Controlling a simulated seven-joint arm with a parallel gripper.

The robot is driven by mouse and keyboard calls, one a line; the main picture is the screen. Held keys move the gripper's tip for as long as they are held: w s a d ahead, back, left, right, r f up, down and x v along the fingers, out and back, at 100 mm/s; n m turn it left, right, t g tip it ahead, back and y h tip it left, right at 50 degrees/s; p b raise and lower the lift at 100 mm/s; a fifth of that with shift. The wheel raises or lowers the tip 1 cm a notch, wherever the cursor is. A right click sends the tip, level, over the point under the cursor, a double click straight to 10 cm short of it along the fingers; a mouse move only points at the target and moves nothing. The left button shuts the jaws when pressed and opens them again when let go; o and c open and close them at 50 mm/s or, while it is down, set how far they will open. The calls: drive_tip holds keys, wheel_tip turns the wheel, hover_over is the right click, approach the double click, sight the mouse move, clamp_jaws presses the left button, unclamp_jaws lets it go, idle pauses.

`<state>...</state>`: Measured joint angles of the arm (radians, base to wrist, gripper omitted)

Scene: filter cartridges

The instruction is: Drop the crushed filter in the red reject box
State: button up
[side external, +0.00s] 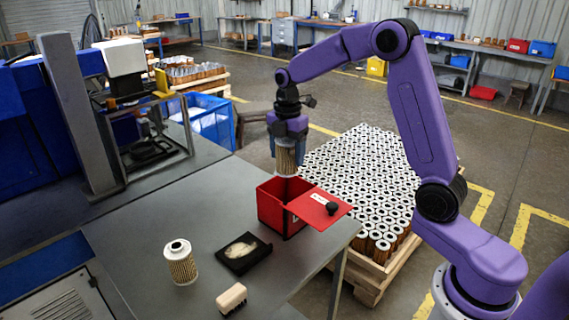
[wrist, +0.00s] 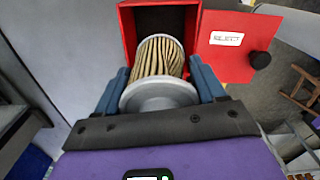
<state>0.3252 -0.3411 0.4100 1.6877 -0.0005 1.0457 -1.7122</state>
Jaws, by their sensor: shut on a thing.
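My gripper (side external: 287,142) is shut on a pleated filter (side external: 286,160) and holds it above the red reject box (side external: 271,209). In the wrist view the filter (wrist: 158,62) sits between the two blue fingers (wrist: 160,85), with its grey end cap towards me and its tan pleats looking uneven and bent. The far end of the filter overlaps the opening of the red box (wrist: 128,35) in that view. The box's red lid (wrist: 232,42), with a REJECT label and a black knob, is open to the right. The box's inside is partly hidden.
Another filter (side external: 180,262) stands upright on the grey table (side external: 140,225). A black tray (side external: 243,254) with a pale pad and a wooden-backed brush (side external: 231,298) are near it. A pallet of many filters (side external: 365,180) stands behind the box. A machine (side external: 90,110) is at the left.

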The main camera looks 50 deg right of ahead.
wheel_tip(320, 180, down, 8)
drive_tip(key=shift+f, duration=0.2)
idle(0.7)
idle(0.4)
drive_tip(key=o, duration=1.2)
drive_tip(key=shift+c, duration=0.2)
drive_tip(key=shift+r, duration=0.15)
drive_tip(key=shift+r, duration=5.35)
drive_tip(key=shift+a, duration=0.1)
